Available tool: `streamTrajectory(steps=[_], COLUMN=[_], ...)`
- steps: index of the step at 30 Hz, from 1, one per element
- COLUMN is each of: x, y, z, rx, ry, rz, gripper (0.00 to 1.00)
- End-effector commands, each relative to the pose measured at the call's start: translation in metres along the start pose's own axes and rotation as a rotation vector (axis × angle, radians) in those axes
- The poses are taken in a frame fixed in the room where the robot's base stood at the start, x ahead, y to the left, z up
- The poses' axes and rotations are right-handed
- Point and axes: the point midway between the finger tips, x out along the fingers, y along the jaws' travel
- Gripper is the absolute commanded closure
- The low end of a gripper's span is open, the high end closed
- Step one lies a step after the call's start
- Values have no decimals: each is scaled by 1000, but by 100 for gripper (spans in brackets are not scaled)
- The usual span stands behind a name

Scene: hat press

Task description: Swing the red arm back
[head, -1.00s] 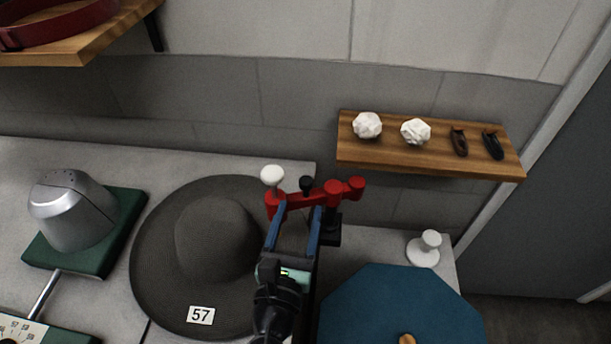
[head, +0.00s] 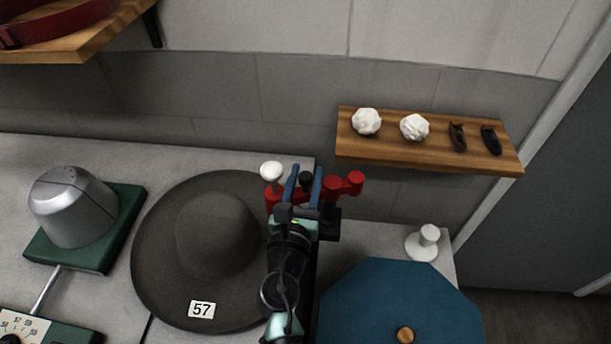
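The red arm (head: 334,187) stands at the back of the counter, on a black post right of the dark hat (head: 215,240). It reaches left to the hat's right edge. A white knob (head: 271,171) tops its left end and a black knob (head: 306,178) stands near its middle. My gripper (head: 306,176), with two blue fingers, is at the black knob, one finger on each side of it. The fingers look close to the knob; I cannot tell whether they touch it. My gripper hides part of the red arm.
A silver dome on a green base (head: 84,215) stands at left. A blue octagonal top (head: 400,308) and a white stand (head: 424,242) are at right. A wooden shelf (head: 400,154) with small items hangs on the wall behind. The hat bears a "57" tag.

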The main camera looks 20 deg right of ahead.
Motion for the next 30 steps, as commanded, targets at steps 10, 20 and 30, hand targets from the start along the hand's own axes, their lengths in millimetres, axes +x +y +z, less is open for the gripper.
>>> streamTrajectory(steps=[10,20,30], x=[0,0,0], y=[0,0,0], z=[0,0,0], rx=[0,0,0], ry=[0,0,0], rz=[0,0,0], gripper=[100,100,100])
